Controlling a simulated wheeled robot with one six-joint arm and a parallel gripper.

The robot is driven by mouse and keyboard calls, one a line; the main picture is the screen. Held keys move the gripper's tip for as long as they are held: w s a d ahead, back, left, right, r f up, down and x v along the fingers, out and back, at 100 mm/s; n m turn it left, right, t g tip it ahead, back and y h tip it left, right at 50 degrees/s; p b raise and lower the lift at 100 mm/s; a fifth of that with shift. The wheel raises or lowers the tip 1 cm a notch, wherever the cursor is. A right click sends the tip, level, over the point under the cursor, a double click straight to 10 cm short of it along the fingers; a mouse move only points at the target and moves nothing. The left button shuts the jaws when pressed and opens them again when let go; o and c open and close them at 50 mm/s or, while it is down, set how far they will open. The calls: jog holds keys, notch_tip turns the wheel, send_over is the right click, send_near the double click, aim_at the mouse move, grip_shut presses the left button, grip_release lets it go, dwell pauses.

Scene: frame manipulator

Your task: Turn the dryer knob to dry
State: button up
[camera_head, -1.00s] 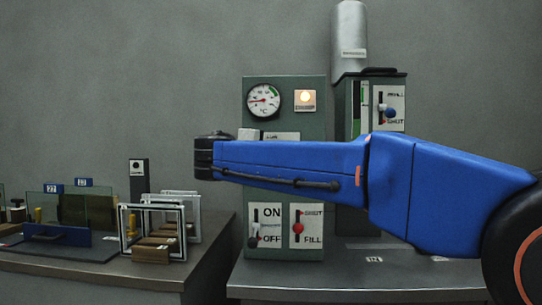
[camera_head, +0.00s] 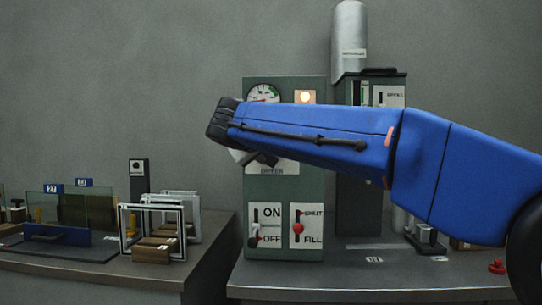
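The green dryer panel (camera_head: 284,188) stands upright on the right bench. A white plate (camera_head: 272,169) reading "DRYER" shows in its middle, just below my blue forearm. My forearm crosses in front of the panel and hides the plate's upper part. The dryer knob cannot be made out clearly, so its setting cannot be read. A grey and dark shape (camera_head: 252,156) pokes out below my wrist, beside the plate. It looks like part of my gripper, but its fingers cannot be told apart and whether they touch the knob is hidden.
Above my arm are a round gauge (camera_head: 263,92) and a lit lamp (camera_head: 305,97). Below are an ON/OFF switch (camera_head: 267,227) and a SHUT/FILL switch (camera_head: 306,227). A green unit with a metal cylinder (camera_head: 350,40) stands right. Frames (camera_head: 160,225) and glass panes stand on the left bench.

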jog(key=shift+f+m, duration=0.1)
jog(key=shift+m, duration=0.2)
dwell(0.4)
jog(key=o, duration=1)
jog(key=shift+o, duration=0.2)
jog(key=v, duration=1.7)
jog(key=shift+r, duration=0.3)
jog(key=shift+s+d, duration=0.1)
jog(key=shift+d, duration=0.05)
